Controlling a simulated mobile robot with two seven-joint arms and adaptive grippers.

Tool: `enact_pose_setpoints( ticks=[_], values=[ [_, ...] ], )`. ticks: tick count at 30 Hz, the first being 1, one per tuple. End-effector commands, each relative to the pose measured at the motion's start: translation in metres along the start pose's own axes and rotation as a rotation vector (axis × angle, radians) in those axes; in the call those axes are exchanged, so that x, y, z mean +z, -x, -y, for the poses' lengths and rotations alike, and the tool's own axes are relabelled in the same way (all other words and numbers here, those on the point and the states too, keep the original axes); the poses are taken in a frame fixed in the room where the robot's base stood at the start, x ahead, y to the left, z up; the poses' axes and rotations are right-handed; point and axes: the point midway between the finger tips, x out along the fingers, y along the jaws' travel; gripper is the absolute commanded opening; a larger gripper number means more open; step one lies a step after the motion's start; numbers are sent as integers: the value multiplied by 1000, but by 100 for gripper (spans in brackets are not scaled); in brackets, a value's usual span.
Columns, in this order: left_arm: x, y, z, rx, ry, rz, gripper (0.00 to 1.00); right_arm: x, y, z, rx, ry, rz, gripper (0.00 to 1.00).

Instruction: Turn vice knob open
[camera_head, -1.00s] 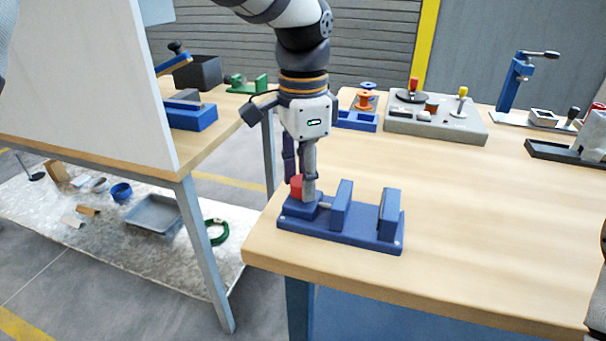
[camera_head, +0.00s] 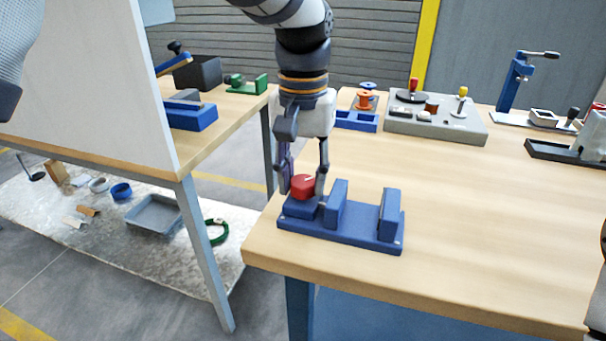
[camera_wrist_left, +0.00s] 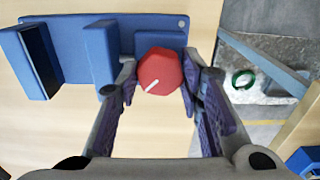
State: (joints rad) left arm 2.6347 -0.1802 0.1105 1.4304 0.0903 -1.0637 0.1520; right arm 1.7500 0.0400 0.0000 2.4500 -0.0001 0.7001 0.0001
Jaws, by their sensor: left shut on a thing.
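The blue vice (camera_head: 345,231) sits near the front left corner of the wooden table. Its red knob (camera_head: 303,187) is at the left end. The sliding jaw (camera_head: 337,204) stands apart from the end jaw (camera_head: 391,214), with an empty gap between them. My left gripper (camera_head: 304,188) points down with one finger on each side of the knob. In the left wrist view the red knob (camera_wrist_left: 160,72), with a white mark line, sits between the purple finger pads of the shut gripper.
A grey panel with levers (camera_head: 437,122) and a blue tray with an orange spool (camera_head: 357,119) stand farther back. The table right of the vice is clear. A white board (camera_head: 90,80) and another table stand at the left.

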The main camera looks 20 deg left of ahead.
Motion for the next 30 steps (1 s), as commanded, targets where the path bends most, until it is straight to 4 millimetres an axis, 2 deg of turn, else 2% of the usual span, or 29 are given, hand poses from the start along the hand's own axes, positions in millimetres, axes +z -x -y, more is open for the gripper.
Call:
enact_pose_setpoints(
  ticks=[18, 30],
  values=[
    [1, -1, 0, -2, 542, 4, 6, 0, 0, 0, 0, 0, 1, 40],
    [1, -1, 0, -2, 731, 4, 6, 0, 0, 0, 0, 0, 1, 40]
  ],
)
